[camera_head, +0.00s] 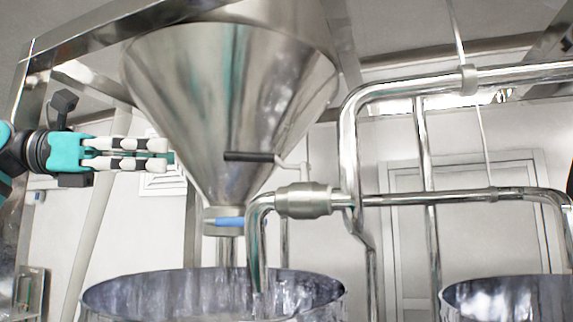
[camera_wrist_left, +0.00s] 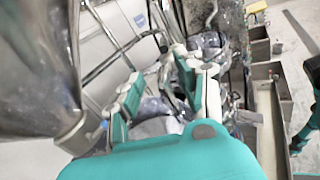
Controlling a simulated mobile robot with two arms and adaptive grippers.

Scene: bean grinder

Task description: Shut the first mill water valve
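The water valve (camera_head: 305,200) is a metal fitting on the horizontal pipe, right of the hopper's outlet. Its lever has a black grip (camera_head: 250,157) that points left, roughly level, across the front of the hopper cone. My left gripper (camera_head: 166,156) is left of the grip, apart from it, fingers pointing right. In the left wrist view the fingers of my left gripper (camera_wrist_left: 166,84) stand apart, with nothing clearly held between them. I cannot make out the valve surely in that view.
The steel hopper (camera_head: 230,90) fills the upper middle, with a blue handle (camera_head: 229,221) at its outlet. A round metal vat (camera_head: 215,285) stands below and another vat (camera_head: 510,295) at right. Pipes (camera_head: 348,150) run up and right from the valve. A metal post stands at left.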

